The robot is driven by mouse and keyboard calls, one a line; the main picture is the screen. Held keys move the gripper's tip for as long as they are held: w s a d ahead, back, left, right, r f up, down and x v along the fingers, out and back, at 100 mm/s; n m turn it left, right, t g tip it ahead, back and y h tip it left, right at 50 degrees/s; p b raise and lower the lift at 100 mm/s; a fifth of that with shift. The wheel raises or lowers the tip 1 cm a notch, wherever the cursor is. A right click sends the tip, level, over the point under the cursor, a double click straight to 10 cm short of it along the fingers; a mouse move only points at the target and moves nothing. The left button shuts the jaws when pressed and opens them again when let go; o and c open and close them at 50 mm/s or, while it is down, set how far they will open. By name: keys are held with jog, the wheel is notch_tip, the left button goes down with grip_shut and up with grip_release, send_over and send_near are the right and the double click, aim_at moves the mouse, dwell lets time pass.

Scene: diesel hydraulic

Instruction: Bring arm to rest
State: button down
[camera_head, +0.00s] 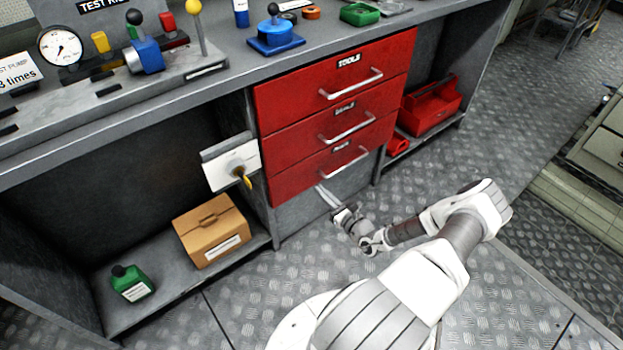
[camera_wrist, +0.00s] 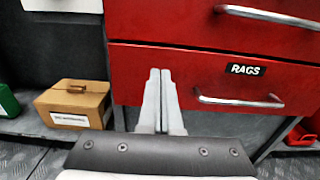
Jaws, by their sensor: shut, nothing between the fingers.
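My gripper (camera_head: 325,193) is at the end of my white and grey arm, low in front of the red drawers. Its fingers are together and hold nothing. In the wrist view the shut fingers (camera_wrist: 160,90) point toward the bottom drawer (camera_wrist: 200,78), labelled RAGS. In the head view the fingertips are close to the lower edge of that bottom drawer (camera_head: 290,187); I cannot tell if they touch it. The arm is bent, with its elbow out to the right over the floor.
The workbench (camera_head: 225,85) carries a gauge (camera_head: 60,46), levers and a blue valve (camera_head: 274,38). Below are a cardboard box (camera_head: 211,230), a green bottle (camera_head: 132,284) and a red toolbox (camera_head: 432,107). All three drawers look shut. The floor (camera_head: 535,110) to the right is clear.

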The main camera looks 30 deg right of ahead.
jog(key=shift+s+d, duration=0.1)
jog(key=shift+s, duration=1.4)
